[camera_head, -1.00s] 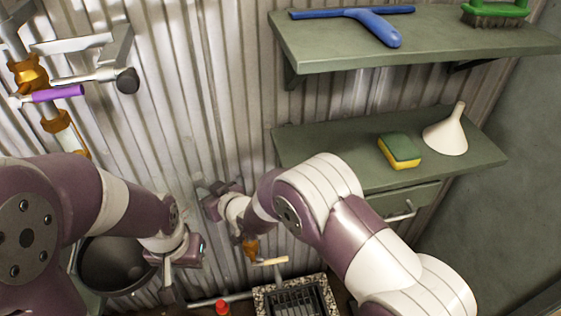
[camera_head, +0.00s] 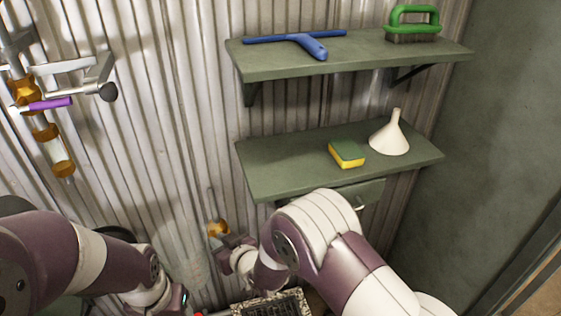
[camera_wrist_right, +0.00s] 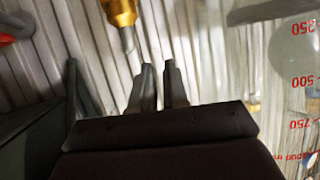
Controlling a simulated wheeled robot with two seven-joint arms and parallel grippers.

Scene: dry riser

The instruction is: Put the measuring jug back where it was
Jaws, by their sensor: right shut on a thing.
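The clear measuring jug fills the right side of the right wrist view (camera_wrist_right: 302,105), with red numbers on its see-through wall. In the head view a faint clear shape with reddish marks, probably the jug (camera_head: 192,268), shows left of my right gripper (camera_head: 226,246). In the wrist view the fingers (camera_wrist_right: 158,85) are close together, shut on the jug; the clear part between them is hard to make out. A brass tap (camera_head: 217,229) is just above this gripper and also shows in the wrist view (camera_wrist_right: 122,14). My left gripper (camera_head: 178,300) is at the bottom edge, its fingers not clear.
The lower green shelf (camera_head: 280,165) holds a sponge (camera_head: 346,155) and a white funnel (camera_head: 391,136), with bare room at its left. The upper shelf (camera_head: 350,60) holds a blue squeegee (camera_head: 305,42) and a green brush (camera_head: 412,22). A dark grate (camera_head: 275,305) lies below my right arm.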

